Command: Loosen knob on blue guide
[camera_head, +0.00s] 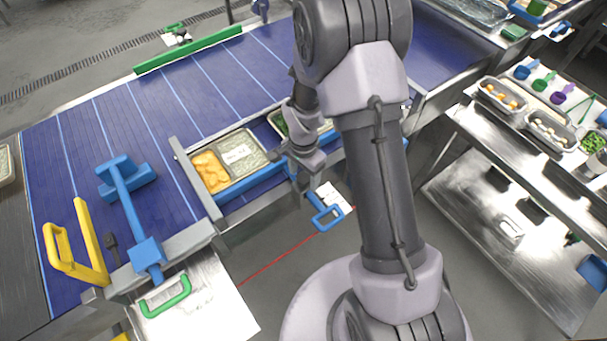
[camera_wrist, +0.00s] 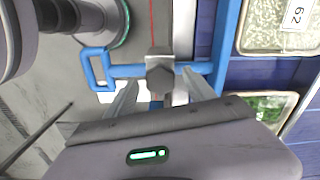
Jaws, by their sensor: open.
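A blue guide (camera_wrist: 221,55) runs along the conveyor's near edge in the wrist view, with a bar across and a loop handle at its left. Its grey knob (camera_wrist: 160,72) sits on the bar, between the tips of my open gripper (camera_wrist: 160,82). One finger is on each side, and I cannot tell whether they touch it. In the head view the guide's rail (camera_head: 252,188) and handle (camera_head: 328,217) show. My gripper (camera_head: 297,172) is beside the rail there, partly behind my arm, and the knob is not clearly visible.
Trays with yellow food and rice (camera_head: 238,153) lie on the blue conveyor (camera_head: 85,130), just behind the rail. Another blue fixture (camera_head: 127,205) and a yellow handle (camera_head: 62,250) stand at left. A metal shelf (camera_head: 450,185) with food pans is at right.

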